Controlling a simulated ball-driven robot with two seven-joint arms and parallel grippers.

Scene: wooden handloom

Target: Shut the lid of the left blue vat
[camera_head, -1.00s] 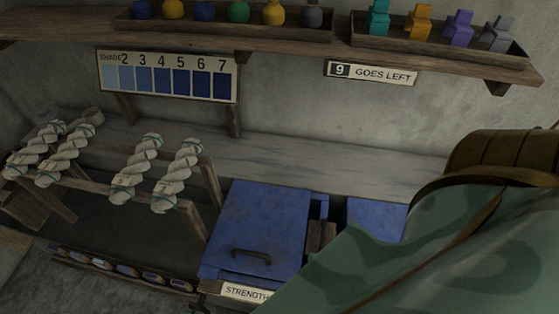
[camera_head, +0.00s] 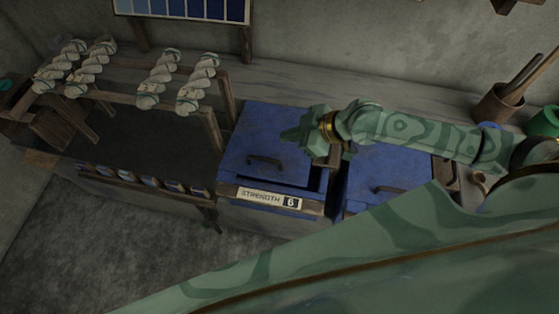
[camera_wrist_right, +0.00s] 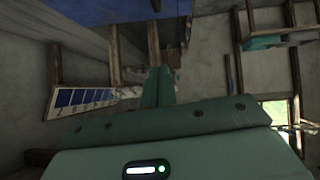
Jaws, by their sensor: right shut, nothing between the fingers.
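The left blue vat (camera_head: 232,191) stands at the middle, with a label reading STRENGTH 6 on its front. Its blue lid (camera_head: 255,133) with a dark handle (camera_head: 265,160) lies over the top; a dark gap shows along its front right edge, so I cannot tell whether it is fully down. My right gripper (camera_head: 292,136) is shut and empty, over the right part of this lid; contact is unclear. In the right wrist view its fingers (camera_wrist_right: 158,82) are together, with a blue surface (camera_wrist_right: 90,10) above. My left gripper is out of view.
A second blue vat lid (camera_head: 385,170) lies to the right, under my right arm. Twisted skeins (camera_head: 160,80) hang on a wooden rack at left. A pot of tools (camera_head: 497,105) stands at the right. Open floor (camera_head: 110,230) lies at front left.

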